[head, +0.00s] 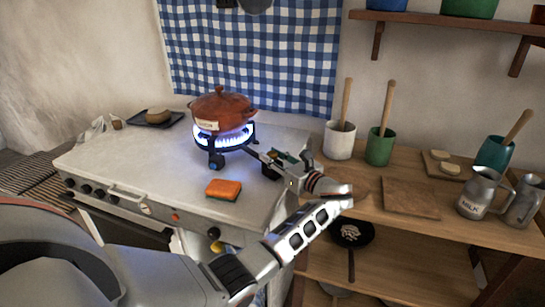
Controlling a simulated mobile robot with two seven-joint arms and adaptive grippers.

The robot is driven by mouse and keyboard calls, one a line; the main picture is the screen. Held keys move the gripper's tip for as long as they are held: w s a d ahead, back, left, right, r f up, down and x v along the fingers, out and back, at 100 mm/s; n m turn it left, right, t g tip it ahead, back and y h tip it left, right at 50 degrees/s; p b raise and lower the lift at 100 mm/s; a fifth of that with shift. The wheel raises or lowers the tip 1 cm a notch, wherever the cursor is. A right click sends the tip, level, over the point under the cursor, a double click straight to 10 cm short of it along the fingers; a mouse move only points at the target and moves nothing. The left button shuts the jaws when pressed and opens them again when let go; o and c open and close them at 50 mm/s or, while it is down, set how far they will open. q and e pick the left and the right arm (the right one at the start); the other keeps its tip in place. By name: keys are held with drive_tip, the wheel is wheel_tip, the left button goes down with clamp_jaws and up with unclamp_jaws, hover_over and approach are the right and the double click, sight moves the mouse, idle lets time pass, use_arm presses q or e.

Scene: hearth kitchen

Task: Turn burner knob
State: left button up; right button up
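A small gas burner (240,139) stands on the white stove top, its ring of blue flame lit. A red-brown lidded pot (223,112) sits on it. A dark round piece (216,161), seemingly the burner's knob, shows at its front. My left gripper (258,161) is low over the stove top, right of the burner, its dark fingers spread with nothing seen between them. The fingers appear apart from the knob piece; the depth is hard to judge. Several dark knobs (85,189) line the stove's front. My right gripper is not in view.
An orange sponge (224,189) lies on the stove (150,165) near its front. A dark tray (155,119) with a brown item is at the back left. A wooden counter (345,185) at right holds crocks, a board (410,197) and a milk jug (481,194).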

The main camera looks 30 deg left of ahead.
use_arm(q)
drive_tip(key=shift+o, duration=0.7)
drive_tip(key=shift+d, duration=0.1)
drive_tip(key=v, duration=1.1)
drive_tip(key=shift+d, duration=0.35)
drive_tip(key=shift+s, duration=0.15)
